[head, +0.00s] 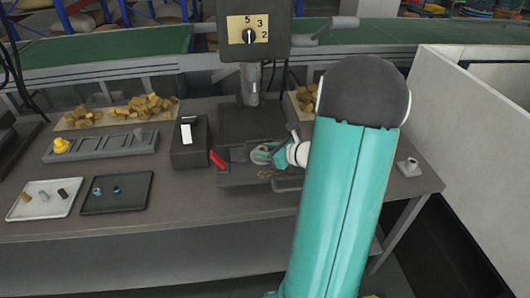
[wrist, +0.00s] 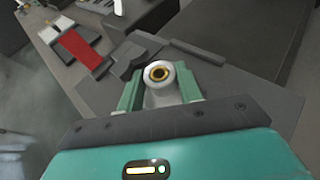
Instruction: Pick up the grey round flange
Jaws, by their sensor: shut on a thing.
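My gripper (wrist: 160,98) is shut on the grey round flange (wrist: 160,90), a pale grey round piece with a brass-coloured ring around a dark hole. The flange sits between the two green fingers in the wrist view, its hole facing the camera. In the head view my gripper (head: 265,153) is at the dark fixture (head: 238,177) under the machine head, and my arm hides part of that area. I cannot tell whether the flange touches the surface below it.
A red handle (head: 217,159) stands left of my gripper. The machine head with a dial (head: 249,36) hangs above. A black box (head: 190,142), a white tray (head: 43,211) and a black tray (head: 100,207) lie left. A small grey fitting (head: 408,168) stands at the right.

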